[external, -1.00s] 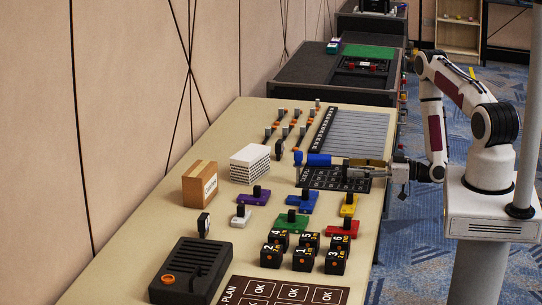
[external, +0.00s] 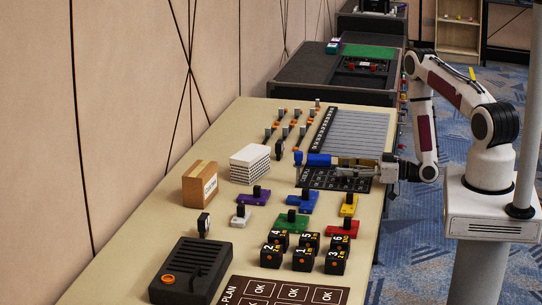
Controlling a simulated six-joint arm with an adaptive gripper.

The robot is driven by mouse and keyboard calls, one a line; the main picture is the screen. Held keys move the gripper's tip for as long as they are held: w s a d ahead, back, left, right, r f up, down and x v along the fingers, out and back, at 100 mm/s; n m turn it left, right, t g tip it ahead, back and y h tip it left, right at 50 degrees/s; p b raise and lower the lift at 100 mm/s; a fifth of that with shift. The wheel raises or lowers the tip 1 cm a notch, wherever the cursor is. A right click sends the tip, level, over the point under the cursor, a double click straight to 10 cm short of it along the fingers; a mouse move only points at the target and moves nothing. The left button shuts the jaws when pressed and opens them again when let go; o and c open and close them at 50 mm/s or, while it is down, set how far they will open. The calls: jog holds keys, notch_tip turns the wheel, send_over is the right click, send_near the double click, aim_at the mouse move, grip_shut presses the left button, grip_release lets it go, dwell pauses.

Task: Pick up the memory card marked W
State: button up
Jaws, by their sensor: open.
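My gripper (external: 350,169) is open, over the right side of the table beside a dark labelled panel (external: 318,182). The panel carries rows of small dark pieces with pale marks. The marks are too small to read, so I cannot tell which piece, if any, is the memory card marked W. My gripper covers part of the panel's far edge. I see nothing held in the jaws, and I cannot tell whether they touch the panel.
Coloured blocks with black knobs, such as the green block (external: 292,222), stand nearer the camera. Numbered black cubes (external: 303,259), a black slotted box (external: 192,270), a cardboard box (external: 200,184) and a white stack (external: 249,164) are also on the table. A grey ribbed panel (external: 352,137) lies behind.

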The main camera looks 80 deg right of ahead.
aim_at(346, 162)
jog(key=c, duration=1.1)
jog(key=shift+r, duration=0.15)
jog(key=shift+r, duration=4.85)
